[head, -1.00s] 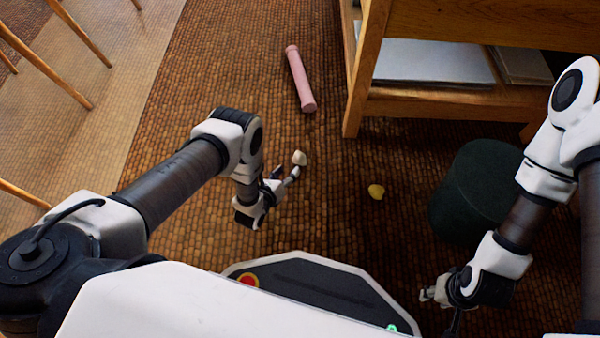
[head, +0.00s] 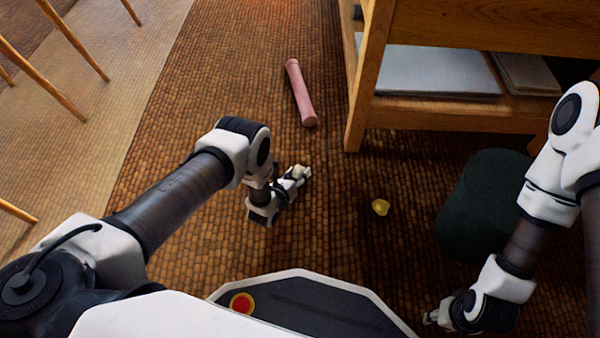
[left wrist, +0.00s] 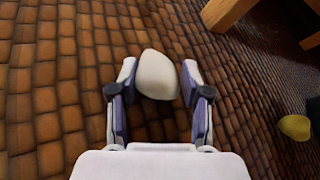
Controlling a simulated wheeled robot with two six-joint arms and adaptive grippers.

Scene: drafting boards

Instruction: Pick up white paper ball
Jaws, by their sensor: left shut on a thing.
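The white paper ball (left wrist: 157,75) sits between the fingertips of my left gripper (left wrist: 156,88) in the left wrist view, with the fingers shut on its sides. In the head view the ball (head: 298,170) is small and partly covered by the fingers of my left gripper (head: 300,174). I cannot tell whether the ball still touches the floor. My right gripper (head: 433,316) is at the lower right of the head view, far from the ball. Its fingers are too small and partly hidden to read.
A yellow crumpled ball (head: 380,207) lies on the brown woven floor to the right of my left gripper. A pink tube (head: 300,93) lies farther back. A wooden shelf unit (head: 357,110) stands behind, and a dark green stool (head: 480,205) is at the right.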

